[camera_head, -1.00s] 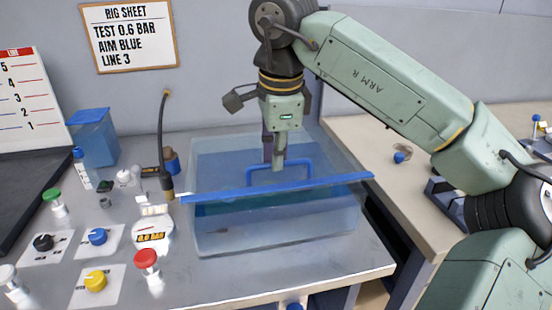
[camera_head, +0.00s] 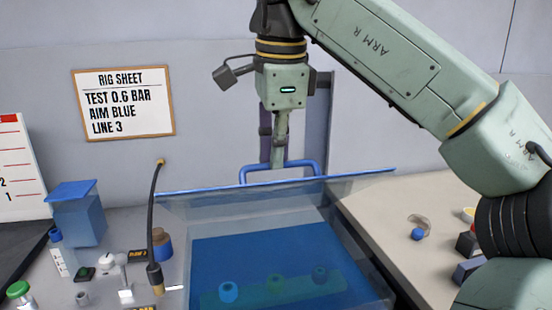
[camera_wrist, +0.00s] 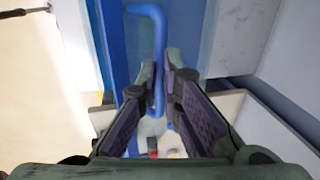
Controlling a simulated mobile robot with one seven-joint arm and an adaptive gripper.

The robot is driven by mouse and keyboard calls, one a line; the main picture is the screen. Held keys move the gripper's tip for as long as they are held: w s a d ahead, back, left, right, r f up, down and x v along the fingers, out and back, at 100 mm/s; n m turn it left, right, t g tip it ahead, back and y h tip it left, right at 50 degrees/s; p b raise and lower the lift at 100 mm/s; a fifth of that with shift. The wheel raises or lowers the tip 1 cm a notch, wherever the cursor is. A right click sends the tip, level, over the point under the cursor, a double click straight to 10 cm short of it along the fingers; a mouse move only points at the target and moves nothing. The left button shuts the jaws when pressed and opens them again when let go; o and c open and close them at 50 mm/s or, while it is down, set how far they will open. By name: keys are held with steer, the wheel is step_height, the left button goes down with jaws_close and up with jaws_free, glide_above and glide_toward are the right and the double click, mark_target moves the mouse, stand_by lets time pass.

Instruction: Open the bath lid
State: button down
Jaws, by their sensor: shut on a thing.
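The bath lid (camera_head: 210,187) is a clear panel with a blue edge, raised above the bath in the head view. Its blue handle (camera_head: 318,168) stands at that edge. My gripper (camera_head: 279,163) is shut on the handle; the wrist view shows the blue handle bar (camera_wrist: 157,30) between the two fingers (camera_wrist: 160,85). The bath (camera_head: 352,240) is a clear tank below. Blue liquid (camera_head: 240,255) shows in it, with several round fittings on a strip under the surface. The lid's exact tilt is hard to tell through the clear walls.
A hose (camera_head: 152,215) stands upright just left of the bath. A blue container (camera_head: 75,215), small bottles and knobs crowd the left bench. The right bench (camera_head: 385,200) holds a blue ball (camera_head: 417,234) and small parts. The wall is close behind.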

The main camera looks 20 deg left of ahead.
steer(key=shift+w+a+f, duration=0.2)
steer(key=shift+w+f, duration=0.15)
steer(key=c, duration=2.2)
jaws_free()
steer(key=o, duration=0.5)
steer(key=shift+w+a+f, duration=0.15)
steer(key=shift+w+a, duration=0.05)
steer(key=shift+w, duration=0.05)
